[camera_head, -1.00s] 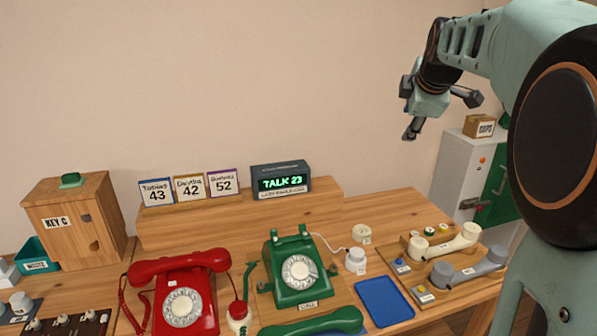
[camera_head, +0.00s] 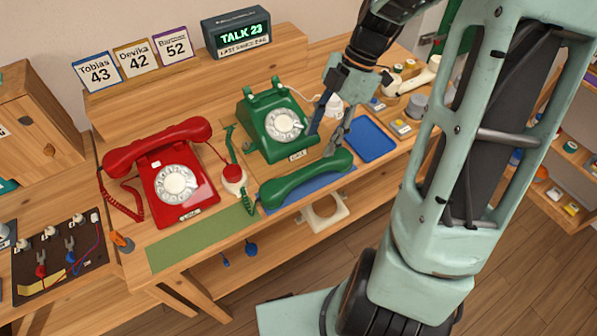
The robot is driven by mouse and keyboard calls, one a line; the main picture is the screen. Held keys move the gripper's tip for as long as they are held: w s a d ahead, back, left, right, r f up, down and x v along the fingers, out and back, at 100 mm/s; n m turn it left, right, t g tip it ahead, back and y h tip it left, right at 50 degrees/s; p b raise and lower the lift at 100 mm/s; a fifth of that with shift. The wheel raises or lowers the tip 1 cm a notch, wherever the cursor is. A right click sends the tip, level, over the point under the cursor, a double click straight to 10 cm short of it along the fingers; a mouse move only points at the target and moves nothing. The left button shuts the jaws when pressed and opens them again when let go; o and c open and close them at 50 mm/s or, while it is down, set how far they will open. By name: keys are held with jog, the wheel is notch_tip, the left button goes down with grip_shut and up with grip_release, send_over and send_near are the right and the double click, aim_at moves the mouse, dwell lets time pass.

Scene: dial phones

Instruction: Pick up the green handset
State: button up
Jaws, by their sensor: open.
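The green handset (camera_head: 305,180) lies off its phone on a blue mat (camera_head: 322,186) at the table's front edge. The green dial phone (camera_head: 272,128) stands just behind it, its cradle empty. My gripper (camera_head: 323,144) is open and points down near the right end of the handset, by the phone's front right corner. One finger is beside the phone and the other is over or close to the handset's right end; I cannot tell whether it touches.
A red phone (camera_head: 172,183) with its handset on stands to the left. A red-and-white item (camera_head: 233,177) sits between the phones. A blue tray (camera_head: 370,139) lies right of my gripper. A green mat (camera_head: 203,238) is bare. A lit sign (camera_head: 238,36) stands behind.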

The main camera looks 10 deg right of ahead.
send_over(309, 169)
jog(key=d, duration=0.2)
jog(key=f, duration=0.4)
jog(key=shift+w+a+f, duration=0.25)
jog(key=shift+w+f, duration=0.05)
jog(key=shift+d+b+x, duration=0.2)
jog(key=shift+b+x, duration=0.25)
jog(key=shift+x, duration=2.55)
jog(key=shift+c, duration=0.4)
grip_shut()
